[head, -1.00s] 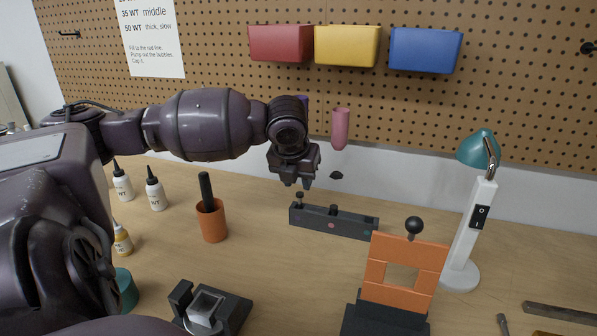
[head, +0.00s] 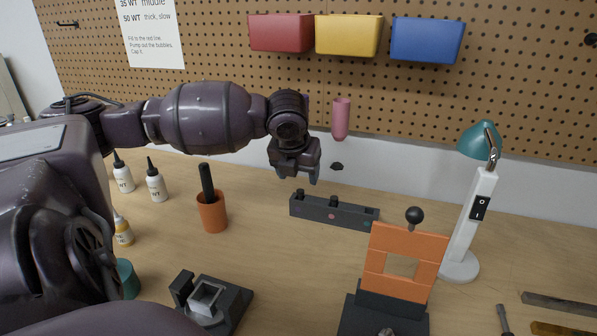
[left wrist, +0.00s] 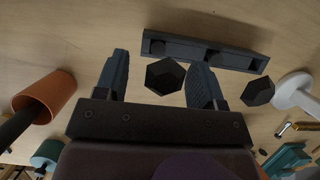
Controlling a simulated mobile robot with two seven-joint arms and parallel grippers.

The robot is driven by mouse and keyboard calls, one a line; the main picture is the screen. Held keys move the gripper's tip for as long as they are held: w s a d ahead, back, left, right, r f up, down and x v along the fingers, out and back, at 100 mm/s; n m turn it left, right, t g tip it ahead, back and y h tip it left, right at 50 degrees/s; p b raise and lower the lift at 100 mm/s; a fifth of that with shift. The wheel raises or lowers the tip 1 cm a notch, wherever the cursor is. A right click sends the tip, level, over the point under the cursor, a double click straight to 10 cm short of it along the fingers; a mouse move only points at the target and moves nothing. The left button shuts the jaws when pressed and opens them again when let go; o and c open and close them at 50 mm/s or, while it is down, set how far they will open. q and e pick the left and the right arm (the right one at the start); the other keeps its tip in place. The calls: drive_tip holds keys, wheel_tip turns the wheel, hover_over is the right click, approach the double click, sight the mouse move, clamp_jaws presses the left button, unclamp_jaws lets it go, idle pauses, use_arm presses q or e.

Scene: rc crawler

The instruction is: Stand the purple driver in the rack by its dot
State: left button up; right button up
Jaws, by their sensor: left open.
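The dark grey rack (head: 350,217) lies on the bench; its pink and teal dots show on its front. My left gripper (head: 297,177) is open above its left end. A black hexagonal collar (left wrist: 165,77) sits between the spread fingers in the left wrist view, apparently the purple driver's. A purple shape, probably its handle (left wrist: 205,165), fills the bottom edge there. In the head view my wrist hides the handle; a black end piece (head: 300,194) shows at the rack's left hole, seemingly seated. The shaft is not clear. My right gripper is out of view.
A pink driver (head: 340,119) stands close right, in the rack's middle hole. An orange cup (head: 212,213) is left, and an orange framed stand (head: 404,250) front right. A lamp (head: 470,220) stands further right. Bins (head: 348,36) hang on the pegboard behind.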

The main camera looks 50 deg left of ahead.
use_arm(q)
drive_tip(key=p+v, duration=0.2)
drive_tip(key=v, duration=0.8)
drive_tip(key=shift+s+r+p, duration=0.2)
drive_tip(key=shift+r+p, duration=0.15)
drive_tip(key=shift+p, duration=0.05)
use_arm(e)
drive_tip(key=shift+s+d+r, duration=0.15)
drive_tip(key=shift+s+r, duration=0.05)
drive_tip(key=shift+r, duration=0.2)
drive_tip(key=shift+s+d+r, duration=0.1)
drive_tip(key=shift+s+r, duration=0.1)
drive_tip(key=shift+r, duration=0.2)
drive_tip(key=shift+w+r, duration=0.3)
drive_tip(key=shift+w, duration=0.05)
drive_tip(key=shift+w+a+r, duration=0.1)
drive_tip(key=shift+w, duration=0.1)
use_arm(q)
drive_tip(key=shift+d, duration=0.1)
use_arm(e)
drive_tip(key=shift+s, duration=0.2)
